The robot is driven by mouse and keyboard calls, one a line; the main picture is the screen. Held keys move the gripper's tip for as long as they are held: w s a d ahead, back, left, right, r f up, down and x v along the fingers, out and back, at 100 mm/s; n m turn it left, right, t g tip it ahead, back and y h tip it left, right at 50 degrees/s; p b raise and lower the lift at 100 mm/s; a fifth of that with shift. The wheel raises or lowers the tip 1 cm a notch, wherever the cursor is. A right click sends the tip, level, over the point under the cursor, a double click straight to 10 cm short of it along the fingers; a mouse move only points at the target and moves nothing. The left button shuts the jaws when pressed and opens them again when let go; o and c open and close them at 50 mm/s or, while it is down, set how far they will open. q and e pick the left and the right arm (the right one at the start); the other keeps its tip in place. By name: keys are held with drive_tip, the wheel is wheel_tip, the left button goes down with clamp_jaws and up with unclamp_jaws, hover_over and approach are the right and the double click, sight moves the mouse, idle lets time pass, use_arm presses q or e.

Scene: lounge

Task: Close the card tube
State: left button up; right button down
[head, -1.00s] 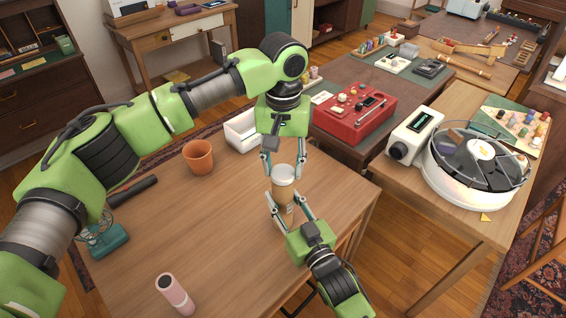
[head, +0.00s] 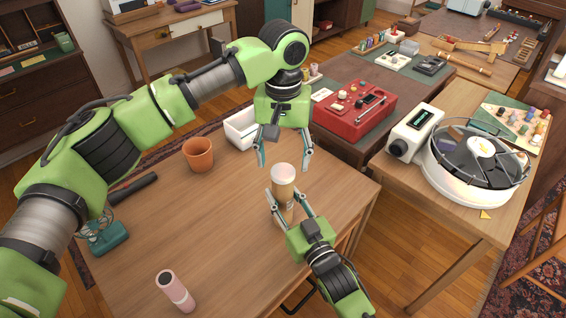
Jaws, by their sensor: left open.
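The card tube (head: 284,192) is a tan, upright cylinder with a pale top (head: 285,171), near the right side of the wooden table. Whether its cap sits fully down cannot be told from here. My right gripper (head: 283,195) comes from the front and has its fingers closed on the sides of the tube. My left gripper (head: 284,165) points down just above the tube's top, its fingers spread wide and empty.
On the table (head: 180,220) are an orange pot (head: 198,156), a white tray (head: 242,128), a pink bottle (head: 174,290), a dark cylinder (head: 133,190) and a teal fan (head: 106,236). The table's middle is clear. A red device (head: 352,110) stands on a neighbouring table.

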use_arm(q)
wheel_tip(320, 180, up, 10)
idle(0.3)
use_arm(e)
drive_tip(key=c, duration=1.4)
unclamp_jaws()
use_arm(q)
drive_tip(key=shift+f, duration=0.1)
use_arm(e)
drive_tip(key=shift+o, duration=0.2)
drive_tip(key=shift+s, duration=0.1)
drive_tip(key=v, duration=1.1)
drive_tip(key=shift+s+d, duration=0.25)
drive_tip(key=shift+s, duration=0.1)
